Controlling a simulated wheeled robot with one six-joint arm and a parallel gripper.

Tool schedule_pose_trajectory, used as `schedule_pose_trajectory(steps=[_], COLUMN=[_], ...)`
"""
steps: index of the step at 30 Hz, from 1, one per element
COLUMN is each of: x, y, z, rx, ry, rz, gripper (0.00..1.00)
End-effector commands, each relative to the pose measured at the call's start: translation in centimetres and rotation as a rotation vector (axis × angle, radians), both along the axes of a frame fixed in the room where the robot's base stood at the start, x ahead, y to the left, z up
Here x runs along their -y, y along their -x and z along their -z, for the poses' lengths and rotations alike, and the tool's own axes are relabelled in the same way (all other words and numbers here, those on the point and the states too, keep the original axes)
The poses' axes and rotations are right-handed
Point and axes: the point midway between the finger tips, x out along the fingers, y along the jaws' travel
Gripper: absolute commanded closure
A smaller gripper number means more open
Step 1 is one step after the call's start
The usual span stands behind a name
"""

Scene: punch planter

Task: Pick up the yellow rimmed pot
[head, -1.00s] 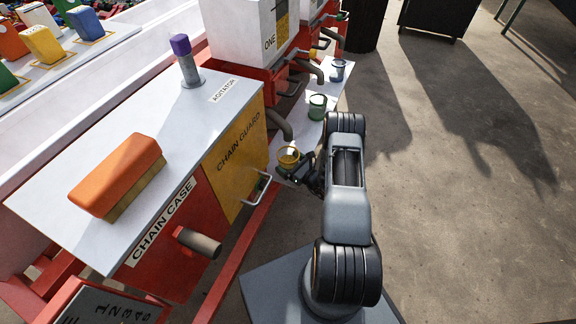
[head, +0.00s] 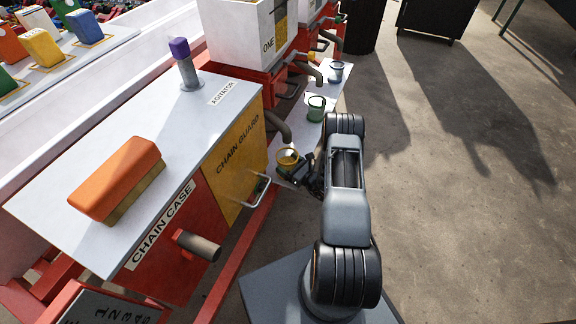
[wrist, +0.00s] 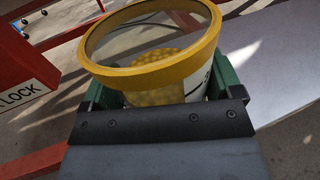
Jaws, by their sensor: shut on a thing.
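The yellow rimmed pot (wrist: 152,75) fills the upper middle of the wrist view, with its wide yellow rim uppermost and a clear-looking wall below. My gripper (wrist: 160,98) is shut on it, with a green finger on each side of its body. In the head view the pot (head: 287,157) is small, below a grey spout at the near end of the white shelf. My gripper (head: 303,168) reaches it from the right there. I cannot tell whether the pot's base touches the shelf.
A green pot (head: 316,108) and a blue-grey pot (head: 336,72) stand farther along the white shelf (head: 305,125). Grey spouts (head: 279,127) overhang the shelf. The chain case (head: 200,165) and a metal handle (head: 262,190) are close on the left. Open floor lies right.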

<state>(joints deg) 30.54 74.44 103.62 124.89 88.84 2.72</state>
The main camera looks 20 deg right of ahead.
Motion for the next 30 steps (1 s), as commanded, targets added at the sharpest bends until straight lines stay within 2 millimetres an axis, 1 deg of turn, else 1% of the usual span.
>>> schedule_pose_trajectory(steps=[8,9,10,21,27,30], x=[0.0,0.6,0.8,4.5,6.0,6.6], y=[-0.1,0.8,1.4,9.4,12.9,14.1], z=[-3.9,-3.4,-3.3,-3.4,-3.3,-3.3], rx=[0.004,0.000,-0.002,0.001,0.001,0.002], ry=[0.001,-0.001,-0.001,-0.002,0.000,-0.001], rz=[0.000,0.004,0.005,0.007,0.005,0.004], gripper=[0.48,0.48,0.48,0.49,0.49,0.49])
